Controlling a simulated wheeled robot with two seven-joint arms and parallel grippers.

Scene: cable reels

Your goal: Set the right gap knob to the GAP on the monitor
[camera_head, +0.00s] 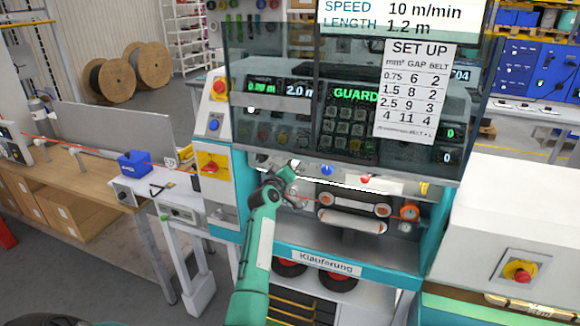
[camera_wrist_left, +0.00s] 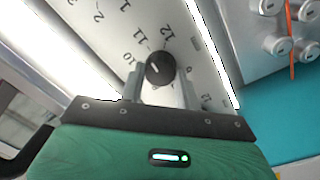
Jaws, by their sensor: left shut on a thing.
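My left gripper (camera_head: 291,172) reaches into the machine opening below the dark guard, left of a blue knob (camera_head: 327,169). In the left wrist view its fingers (camera_wrist_left: 160,88) are shut on a black round knob (camera_wrist_left: 159,68) with a short white mark. A printed number scale surrounds this knob; 10, 11 and 12 are legible beside it, and 1 and 2 farther left. The knob is hidden in the head view. The monitor (camera_head: 385,17) shows SPEED 10 m/min and LENGTH 1.2 m; its upper part is cut off. The SET UP sheet (camera_head: 414,90) lists GAP 6, 8, 9 and 11.
The dark see-through guard (camera_head: 290,135) hangs above the opening. A red knob (camera_head: 365,179) sits nearby.

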